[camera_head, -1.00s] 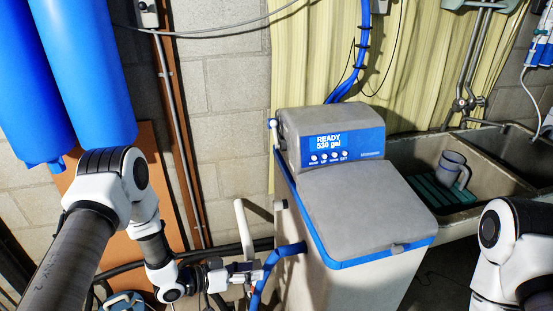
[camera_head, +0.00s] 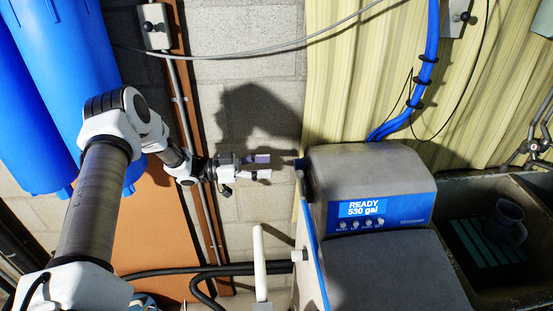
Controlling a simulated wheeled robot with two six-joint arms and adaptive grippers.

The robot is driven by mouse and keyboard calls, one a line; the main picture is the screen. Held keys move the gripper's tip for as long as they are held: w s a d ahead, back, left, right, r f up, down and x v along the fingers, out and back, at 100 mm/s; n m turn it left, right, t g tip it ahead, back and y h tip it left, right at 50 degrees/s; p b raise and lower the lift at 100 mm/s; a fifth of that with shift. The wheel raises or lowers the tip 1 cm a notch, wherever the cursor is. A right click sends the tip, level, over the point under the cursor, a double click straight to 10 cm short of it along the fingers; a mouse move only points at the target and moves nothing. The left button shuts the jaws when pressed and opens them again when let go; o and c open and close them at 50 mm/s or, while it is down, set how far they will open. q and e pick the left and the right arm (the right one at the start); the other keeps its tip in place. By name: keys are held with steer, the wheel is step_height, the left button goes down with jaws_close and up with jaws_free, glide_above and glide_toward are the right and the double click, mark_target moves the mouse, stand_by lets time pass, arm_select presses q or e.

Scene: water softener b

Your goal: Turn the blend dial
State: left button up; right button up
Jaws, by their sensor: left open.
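A small gap shows between fingertips and part. My right gripper is out of view.
A white upright handle (camera_head: 259,262) and black hoses (camera_head: 190,272) lie below my left gripper. Blue tanks (camera_head: 75,85) stand at left. Blue hoses (camera_head: 428,70) run up behind the softener. A sink (camera_head: 460,210) with a mug (camera_head: 504,222) is at right.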

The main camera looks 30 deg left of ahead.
mark_target(295, 166)
arm_select(q)
steer(key=b+x, duration=0.1)
steer(key=x, duration=0.2)
steer(key=b+x, duration=0.1)
steer(key=x, duration=0.1)
steer(key=b+x, duration=0.2)
steer(key=x, duration=0.1)
steer(key=shift+w+d+f, duration=0.2)
steer(key=shift+f, duration=0.2)
steer(key=shift+w+d+r, duration=0.15)
steer(key=shift+c, duration=1.4)
steer(key=shift+w, duration=0.1)
steer(key=c, duration=0.4)
steer(key=shift+o, duration=0.2)
steer(key=m, duration=2.6)
steer(key=o, duration=0.9)
